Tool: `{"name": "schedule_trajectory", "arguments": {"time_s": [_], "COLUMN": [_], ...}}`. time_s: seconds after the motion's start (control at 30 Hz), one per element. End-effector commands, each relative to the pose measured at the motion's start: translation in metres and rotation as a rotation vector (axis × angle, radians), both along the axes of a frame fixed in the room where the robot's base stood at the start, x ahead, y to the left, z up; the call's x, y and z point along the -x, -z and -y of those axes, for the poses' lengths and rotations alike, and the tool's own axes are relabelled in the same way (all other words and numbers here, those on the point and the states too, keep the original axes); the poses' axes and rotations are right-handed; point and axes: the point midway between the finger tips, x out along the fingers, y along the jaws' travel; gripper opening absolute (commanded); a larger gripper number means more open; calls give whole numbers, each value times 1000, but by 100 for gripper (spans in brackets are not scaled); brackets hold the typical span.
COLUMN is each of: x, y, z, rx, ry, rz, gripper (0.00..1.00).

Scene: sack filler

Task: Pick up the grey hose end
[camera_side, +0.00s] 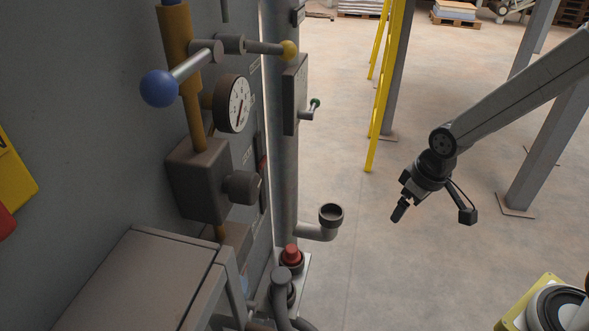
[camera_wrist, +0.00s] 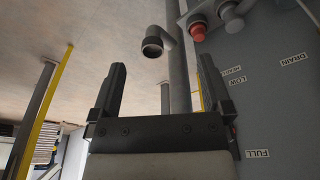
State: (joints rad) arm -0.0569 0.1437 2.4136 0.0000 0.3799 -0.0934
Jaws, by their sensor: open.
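The grey hose end (camera_side: 281,277) sits at the bottom centre of the side view, plugged in at a holder plate beside a red cap (camera_side: 291,254). Its hose bends down and leaves the picture. In the wrist view, what looks like the grey hose end (camera_wrist: 231,17) is at the top right, beside the red cap (camera_wrist: 197,32). My gripper (camera_side: 400,211) hangs in free air to the right of the hose end and higher, well apart from it. In the wrist view my gripper (camera_wrist: 161,78) has its two fingers wide apart with nothing between them.
A grey elbow pipe (camera_side: 331,214) with an open upturned mouth juts out between my gripper and the cabinet. A blue-knobbed lever (camera_side: 160,88), a gauge (camera_side: 238,103) and a grey ledge (camera_side: 140,275) stand at left. Yellow posts (camera_side: 386,90) rise behind. The floor around my gripper is clear.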

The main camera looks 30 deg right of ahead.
Motion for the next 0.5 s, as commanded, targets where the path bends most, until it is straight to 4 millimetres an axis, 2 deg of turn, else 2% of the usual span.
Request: {"name": "schedule_trajectory", "arguments": {"time_s": [0.2, 0.5], "x": [-43, -92], "y": [18, 55], "z": [-27, -72], "rx": [23, 52], "ry": [-171, -410], "rz": [-33, -73], "gripper": [100, 100]}}
